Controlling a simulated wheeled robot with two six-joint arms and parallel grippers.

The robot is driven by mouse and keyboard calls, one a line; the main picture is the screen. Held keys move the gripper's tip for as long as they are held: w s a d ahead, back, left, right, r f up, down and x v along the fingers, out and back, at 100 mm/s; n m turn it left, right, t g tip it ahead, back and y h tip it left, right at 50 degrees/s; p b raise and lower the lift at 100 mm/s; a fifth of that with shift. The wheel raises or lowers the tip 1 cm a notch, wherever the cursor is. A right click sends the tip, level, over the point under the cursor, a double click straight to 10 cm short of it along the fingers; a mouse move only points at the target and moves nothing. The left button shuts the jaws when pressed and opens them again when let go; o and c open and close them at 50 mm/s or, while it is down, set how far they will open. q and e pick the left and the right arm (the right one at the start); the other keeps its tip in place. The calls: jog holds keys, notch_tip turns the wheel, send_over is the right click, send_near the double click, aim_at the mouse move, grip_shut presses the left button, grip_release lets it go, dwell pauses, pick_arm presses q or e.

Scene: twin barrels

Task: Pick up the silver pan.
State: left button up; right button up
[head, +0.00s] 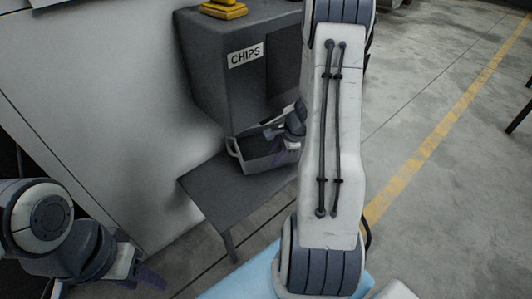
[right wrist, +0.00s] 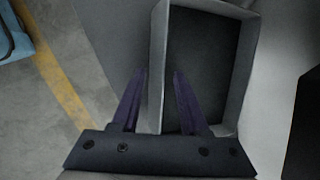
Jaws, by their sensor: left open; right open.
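A grey, open, rectangular pan (head: 258,164) with a looped handle at its left end stands on a low dark table. This is the only silver-grey pan I see. My right gripper (head: 276,129) is just above its right part in the head view. In the right wrist view the pan (right wrist: 240,75) looks empty, and the open right gripper (right wrist: 159,75) has one finger on each side of the line of its left wall. I cannot tell whether the fingers touch it. My left gripper (head: 143,279) is open and empty at the lower left, far from the pan.
The low dark table (head: 205,189) carries the pan. A dark box labelled CHIPS (head: 213,75) rises behind it, with a yellow object (head: 223,10) on top. A pale wall panel (head: 100,90) is to the left. A blue surface (head: 245,284) lies in front. Floor is open to the right.

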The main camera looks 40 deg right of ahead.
jog(key=shift+f+b, duration=0.2)
jog(key=shift+b, duration=0.1)
dwell(0.4)
jog(key=shift+c, duration=0.3)
grip_shut()
jog(key=shift+r, duration=0.15)
dwell(1.1)
